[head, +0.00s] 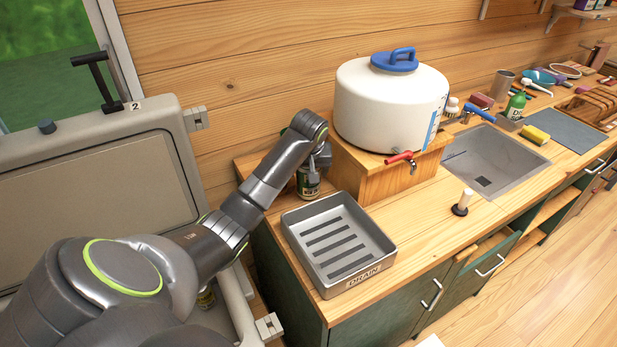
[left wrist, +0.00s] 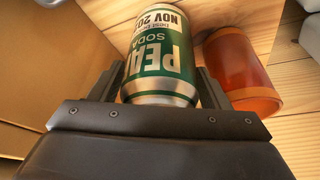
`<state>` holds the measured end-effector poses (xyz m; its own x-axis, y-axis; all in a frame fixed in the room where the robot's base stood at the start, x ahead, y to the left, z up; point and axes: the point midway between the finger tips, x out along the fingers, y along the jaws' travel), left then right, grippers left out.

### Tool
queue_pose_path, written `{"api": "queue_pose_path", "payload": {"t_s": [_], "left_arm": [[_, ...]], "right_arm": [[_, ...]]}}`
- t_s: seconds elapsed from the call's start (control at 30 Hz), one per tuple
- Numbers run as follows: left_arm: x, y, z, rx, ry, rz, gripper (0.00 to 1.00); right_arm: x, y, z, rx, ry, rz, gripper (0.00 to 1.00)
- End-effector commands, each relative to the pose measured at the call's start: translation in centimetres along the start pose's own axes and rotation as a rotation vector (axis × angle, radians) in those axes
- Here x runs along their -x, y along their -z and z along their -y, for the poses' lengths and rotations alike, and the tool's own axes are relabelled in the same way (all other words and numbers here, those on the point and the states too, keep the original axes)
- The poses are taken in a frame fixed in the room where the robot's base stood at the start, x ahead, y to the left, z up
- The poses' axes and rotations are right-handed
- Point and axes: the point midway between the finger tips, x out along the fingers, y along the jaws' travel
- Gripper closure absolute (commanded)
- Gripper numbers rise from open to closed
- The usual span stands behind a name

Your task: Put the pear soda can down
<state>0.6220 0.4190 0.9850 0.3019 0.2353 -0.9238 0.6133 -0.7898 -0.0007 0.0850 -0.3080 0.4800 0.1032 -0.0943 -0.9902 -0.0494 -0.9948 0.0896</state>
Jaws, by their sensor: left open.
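The pear soda can (head: 308,184), green and white, stands on the wooden counter behind the metal drain tray. In the left wrist view the can (left wrist: 160,55) sits between my left gripper's two fingers, with its label upside down. My left gripper (head: 312,168) reaches down around the can from above and is open; in the left wrist view its fingers (left wrist: 158,92) lie one on each side. I cannot tell whether a finger still touches the can. My right gripper is not in view.
An orange cylindrical container (left wrist: 238,65) lies close beside the can in the left wrist view. The drain tray (head: 340,285) is in front, and a white water tank (head: 385,105) on a wooden box (head: 375,180) is to the right.

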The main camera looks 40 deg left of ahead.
Motion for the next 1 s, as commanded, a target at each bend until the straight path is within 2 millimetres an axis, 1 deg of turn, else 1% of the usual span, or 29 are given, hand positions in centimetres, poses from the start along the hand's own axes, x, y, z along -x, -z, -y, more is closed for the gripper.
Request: {"api": "queue_pose_path", "payload": {"t_s": [0.03,0.07,0.4,0.43,0.57,0.67,0.77,1.0], "left_arm": [[0.0,0.0,0.0,0.000,0.000,0.000,0.30],[0.0,0.0,0.0,0.000,0.000,0.000,0.34],[0.1,0.1,-0.1,0.000,-0.001,-0.002,0.78],[0.1,0.1,-0.1,0.000,-0.001,-0.002,0.80],[0.1,0.1,-0.1,0.000,-0.001,-0.002,0.80],[0.5,0.3,-0.1,0.000,-0.002,-0.004,0.80],[1.6,0.8,-0.1,0.001,-0.003,-0.006,0.80],[6.1,2.7,-0.1,0.001,-0.003,-0.008,0.80]], "right_arm": [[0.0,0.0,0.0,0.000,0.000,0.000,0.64],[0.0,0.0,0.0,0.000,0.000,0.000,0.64],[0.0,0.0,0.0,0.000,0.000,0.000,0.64],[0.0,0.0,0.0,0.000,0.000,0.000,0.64],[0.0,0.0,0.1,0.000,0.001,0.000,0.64],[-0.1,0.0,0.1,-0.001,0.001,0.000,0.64],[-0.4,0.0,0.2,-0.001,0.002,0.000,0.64],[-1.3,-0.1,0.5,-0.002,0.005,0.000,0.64]]}}
